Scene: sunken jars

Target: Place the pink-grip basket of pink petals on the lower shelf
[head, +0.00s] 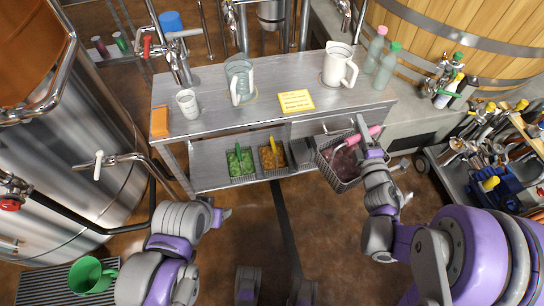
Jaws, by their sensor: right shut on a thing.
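The basket of pink petals (349,181) is a dark wire basket with a pink grip (358,138). My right gripper (364,134) is shut on the pink grip. The basket hangs tilted at the right end of the metal table, by the lower shelf (212,178); I cannot tell whether it touches the shelf. A basket of green petals (240,164) with a green grip and a basket of orange petals (272,159) with a yellow grip stand on the lower shelf. My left gripper (226,213) is in front of the table, apart from the baskets; its jaw opening is unclear.
The table top (210,92) above holds a glass pitcher (239,80), a white jug (339,66), a cup (187,103) and a yellow note (296,101). Steel tanks stand left. A tool cart (470,175) stands right. The floor in front is largely clear.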

